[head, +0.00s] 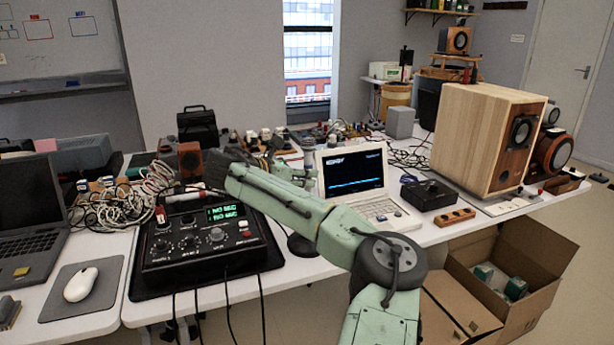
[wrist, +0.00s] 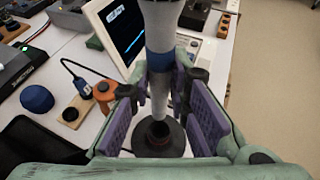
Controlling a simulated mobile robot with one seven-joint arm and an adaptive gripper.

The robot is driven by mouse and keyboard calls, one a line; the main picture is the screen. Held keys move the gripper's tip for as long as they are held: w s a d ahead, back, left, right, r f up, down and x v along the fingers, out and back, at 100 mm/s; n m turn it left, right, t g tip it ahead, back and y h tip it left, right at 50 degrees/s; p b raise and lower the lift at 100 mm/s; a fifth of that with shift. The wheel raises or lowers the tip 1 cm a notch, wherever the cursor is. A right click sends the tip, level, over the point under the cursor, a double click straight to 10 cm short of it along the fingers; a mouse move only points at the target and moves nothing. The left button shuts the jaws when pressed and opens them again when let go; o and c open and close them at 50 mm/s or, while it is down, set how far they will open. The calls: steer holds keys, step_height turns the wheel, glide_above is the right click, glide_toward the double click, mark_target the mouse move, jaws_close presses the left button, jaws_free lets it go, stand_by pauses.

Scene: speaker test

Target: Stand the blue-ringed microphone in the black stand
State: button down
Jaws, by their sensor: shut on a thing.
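In the wrist view, the blue-ringed microphone (wrist: 160,58) stands roughly upright between the purple pads of my gripper (wrist: 160,90). My gripper is shut on its grey body, just below the blue ring. The microphone's narrow lower end points down at the cup of the black stand (wrist: 158,146). I cannot tell whether the tip is inside the cup or just above it. In the head view, the stand's round base (head: 301,246) shows partly behind my arm, in front of the white laptop.
The white laptop (head: 352,174) stands close behind the stand. A black mixer (head: 205,245) with green displays lies to the left. A blue dome (wrist: 37,98) and an orange knob (wrist: 103,92) sit left of the gripper. An open cardboard box (head: 520,262) stands right, below the table.

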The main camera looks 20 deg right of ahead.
steer(key=shift+f+b, duration=3.5)
steer(key=shift+f, duration=2.05)
steer(key=shift+p, duration=0.4)
steer(key=shift+f, duration=0.5)
steer(key=c, duration=1.4)
jaws_free()
steer(key=shift+c, duration=0.2)
steer(key=shift+a, duration=0.1)
